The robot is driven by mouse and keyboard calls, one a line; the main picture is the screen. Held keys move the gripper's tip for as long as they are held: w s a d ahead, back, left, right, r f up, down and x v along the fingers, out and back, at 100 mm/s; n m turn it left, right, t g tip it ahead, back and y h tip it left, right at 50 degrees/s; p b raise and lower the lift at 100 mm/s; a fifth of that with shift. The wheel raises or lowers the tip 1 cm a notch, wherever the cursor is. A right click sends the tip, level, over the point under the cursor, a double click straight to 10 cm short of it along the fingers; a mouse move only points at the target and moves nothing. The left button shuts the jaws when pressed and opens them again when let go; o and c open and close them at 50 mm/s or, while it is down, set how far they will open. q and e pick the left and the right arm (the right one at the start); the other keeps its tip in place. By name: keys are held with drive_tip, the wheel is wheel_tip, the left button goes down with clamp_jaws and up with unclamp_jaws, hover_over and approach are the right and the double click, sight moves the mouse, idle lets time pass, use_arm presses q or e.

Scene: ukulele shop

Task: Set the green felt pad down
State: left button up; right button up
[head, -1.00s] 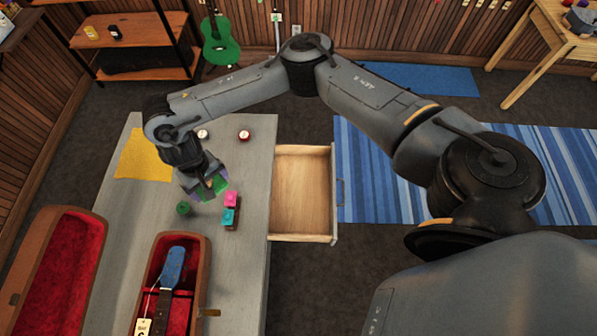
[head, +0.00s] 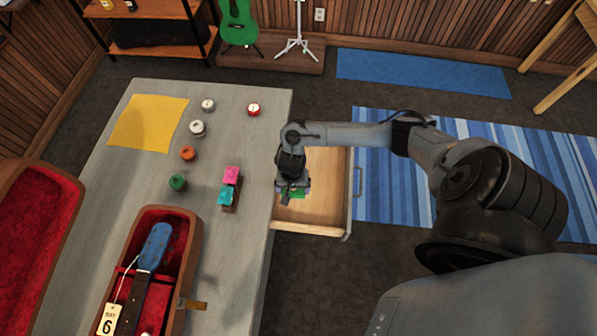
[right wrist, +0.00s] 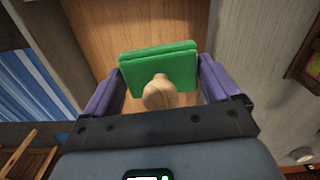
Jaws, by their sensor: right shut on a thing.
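The green felt pad (head: 298,192) is held by my right gripper (head: 290,197) over the open wooden drawer (head: 322,190) at the table's right side. In the right wrist view, the pad (right wrist: 158,58) is a green block with a round wooden knob (right wrist: 160,95) facing the camera. The purple fingers of my right gripper (right wrist: 161,68) are shut on its sides. The drawer's wooden floor (right wrist: 160,25) shows behind it. The gap between pad and drawer floor is hard to judge. My left gripper is not in view.
The drawer looks otherwise empty.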

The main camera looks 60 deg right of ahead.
drive_tip(key=s+d+f+m+b, duration=0.1)
drive_tip(key=s+d+f+b, duration=0.2)
drive_tip(key=s+d+f, duration=0.25)
drive_tip(key=w+d+f+b, duration=0.1)
drive_tip(key=w+d+f, duration=0.1)
drive_tip(key=w, duration=0.1)
drive_tip(key=w+d+f+b, duration=0.2)
drive_tip(key=w, duration=0.1)
drive_tip(key=w+d+f+b, duration=0.2)
drive_tip(key=w, duration=0.2)
drive_tip(key=shift+f+b, duration=1.1)
drive_tip(key=shift+f, duration=0.9)
drive_tip(key=shift+d, duration=0.1)
drive_tip(key=o, duration=0.6)
drive_tip(key=shift+f, duration=0.1)
drive_tip(key=shift+o, duration=0.7)
